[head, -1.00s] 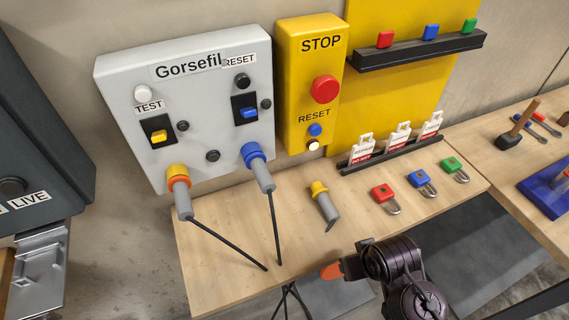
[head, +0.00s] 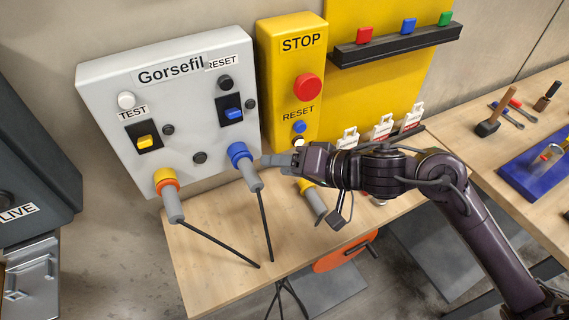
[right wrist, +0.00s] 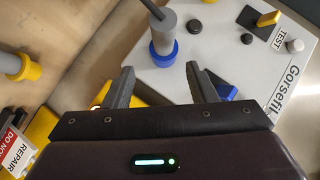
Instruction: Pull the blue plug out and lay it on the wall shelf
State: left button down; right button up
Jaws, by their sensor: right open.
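The blue plug (head: 250,178) has a blue collar and a grey body, and sits in the lower right socket of the grey Gorsefil panel (head: 95,80). A black cable hangs from it. My right gripper (head: 268,160) is just right of the plug in the head view, its fingers toward it. In the right wrist view the open jaws (right wrist: 158,72) are empty, and the blue plug (right wrist: 165,40) lies ahead between the finger directions, apart from them. The wooden wall shelf (head: 215,240) runs below the panel. My left gripper is out of view.
A yellow-collared plug (head: 170,190) sits in the panel's left socket, its cable crossing the shelf. A loose yellow plug (head: 312,200) lies on the shelf, partly behind my arm. A yellow STOP box (head: 290,80) stands right of the panel. The shelf's front left is mostly clear.

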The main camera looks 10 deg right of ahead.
aim_at(252, 167)
jog(key=shift+g, duration=0.3)
jog(key=x, duration=0.5)
jog(key=p+x, duration=0.1)
jog(key=x, duration=0.1)
jog(key=shift+s+a+r, duration=0.1)
jog(key=shift+a, duration=0.4)
jog(key=shift+c, duration=0.2)
jog(key=c, duration=0.8)
jog(key=shift+s, duration=0.1)
jog(key=shift+s, duration=0.1)
